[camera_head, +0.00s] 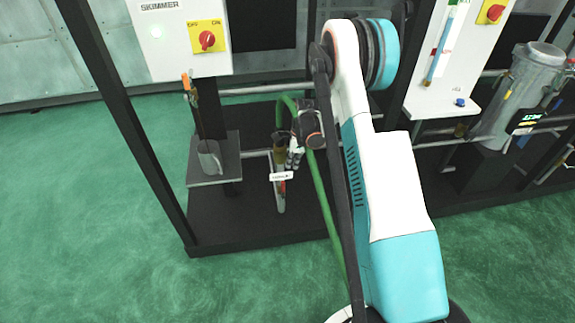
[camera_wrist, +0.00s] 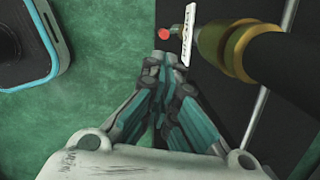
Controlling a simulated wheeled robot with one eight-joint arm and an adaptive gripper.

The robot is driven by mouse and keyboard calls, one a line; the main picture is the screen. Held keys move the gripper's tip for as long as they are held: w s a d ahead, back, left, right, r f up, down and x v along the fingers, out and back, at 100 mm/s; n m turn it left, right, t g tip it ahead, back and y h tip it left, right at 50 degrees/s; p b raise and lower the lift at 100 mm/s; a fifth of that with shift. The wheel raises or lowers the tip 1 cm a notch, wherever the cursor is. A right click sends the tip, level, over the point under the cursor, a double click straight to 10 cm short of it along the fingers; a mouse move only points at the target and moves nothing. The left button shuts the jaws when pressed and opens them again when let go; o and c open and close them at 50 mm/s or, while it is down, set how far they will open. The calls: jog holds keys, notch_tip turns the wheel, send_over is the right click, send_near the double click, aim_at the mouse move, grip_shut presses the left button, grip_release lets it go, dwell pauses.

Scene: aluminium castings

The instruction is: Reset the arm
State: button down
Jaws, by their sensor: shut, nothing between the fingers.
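My gripper (camera_wrist: 163,62) is shut and empty in the wrist view, its teal and grey fingers drawn together at the tips. The fingertips are close to a small red knob (camera_wrist: 165,34) and a white label plate (camera_wrist: 188,34), with no clear contact showing. My white and teal arm (camera_head: 385,190) fills the middle of the head view, bent at a high joint. In the head view the white label (camera_head: 282,176) hangs on a pipe fitting left of my arm. My gripper is hard to make out there, partly lost among the fittings.
A brass collar on a dark pipe (camera_wrist: 240,48) is close right of my fingers. The skimmer box (camera_head: 180,35) with its red switch (camera_head: 207,41) stands at the upper left. A small shelf (camera_head: 218,172) holds a grey cup (camera_head: 209,157). Green floor (camera_head: 90,220) is clear at left.

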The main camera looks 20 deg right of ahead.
jog(key=s+a+r+n+t, duration=0.1)
jog(key=s+a+r+n, duration=0.2)
jog(key=r, duration=0.6)
jog(key=s+a+r+n+t+h, duration=0.1)
jog(key=s+a+r+n, duration=0.25)
jog(key=r, duration=0.55)
jog(key=s+a+r+n+t, duration=0.1)
jog(key=s+a+r+n, duration=0.2)
jog(key=r, duration=0.7)
jog(key=s+a+r+n+t, duration=0.1)
jog(key=s+a+r+n, duration=0.1)
jog(key=s+n, duration=0.2)
jog(key=s+a+r+n+t, duration=0.1)
jog(key=s+n, duration=0.4)
jog(key=s, duration=0.6)
jog(key=s+a+r+n+t, duration=0.1)
jog(key=s+a+r+n, duration=0.2)
jog(key=s, duration=0.4)
jog(key=shift+s+a+r+n+h, duration=0.2)
jog(key=shift+s+r+n+h, duration=0.2)
jog(key=shift+n, duration=0.45)
jog(key=shift+d, duration=0.1)
